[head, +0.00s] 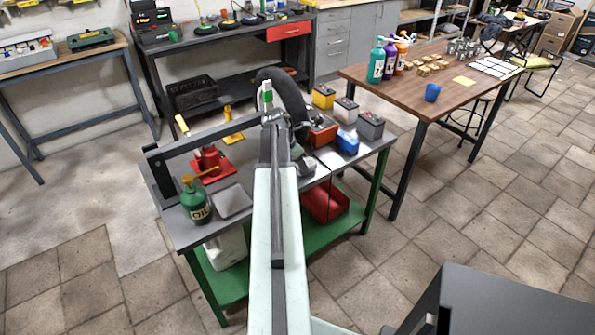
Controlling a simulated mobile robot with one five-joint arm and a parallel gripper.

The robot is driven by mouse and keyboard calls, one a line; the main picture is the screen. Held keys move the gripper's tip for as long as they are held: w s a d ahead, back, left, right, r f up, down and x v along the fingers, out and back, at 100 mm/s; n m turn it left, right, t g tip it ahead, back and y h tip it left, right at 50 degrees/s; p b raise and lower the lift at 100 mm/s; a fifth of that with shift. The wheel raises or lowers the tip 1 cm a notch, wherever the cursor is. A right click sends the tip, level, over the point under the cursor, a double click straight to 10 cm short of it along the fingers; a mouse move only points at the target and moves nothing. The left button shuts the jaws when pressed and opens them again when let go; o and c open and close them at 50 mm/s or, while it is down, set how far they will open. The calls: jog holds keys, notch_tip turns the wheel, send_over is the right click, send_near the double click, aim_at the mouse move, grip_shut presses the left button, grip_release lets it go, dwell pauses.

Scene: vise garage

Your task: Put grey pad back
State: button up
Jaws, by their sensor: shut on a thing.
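My gripper (298,145) is at the far end of my outstretched arm, over the middle of the green-framed workbench (186,230). It is shut on a small grey thing that I take to be the grey pad (304,165). My arm hides much of the jaws, so its outline is unclear. A flat light-grey square (231,201) lies on the bench's front left, left of my arm.
A green oil can (196,202) and a red jack (209,162) stand left of my arm. Red (322,133), blue (347,143) and grey (370,125) boxes stand right of my gripper. A brown table (445,90) is at the right.

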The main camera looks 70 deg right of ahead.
jog(key=shift+w+a+f, duration=0.15)
jog(key=shift+w+f, duration=0.25)
jog(key=shift+f, duration=0.3)
jog(key=o, duration=1.2)
jog(key=shift+s+r, duration=0.1)
jog(key=shift+r+p, duration=0.3)
jog(key=p+v, duration=1.1)
jog(key=shift+a+r, duration=0.15)
jog(key=shift+r, duration=0.2)
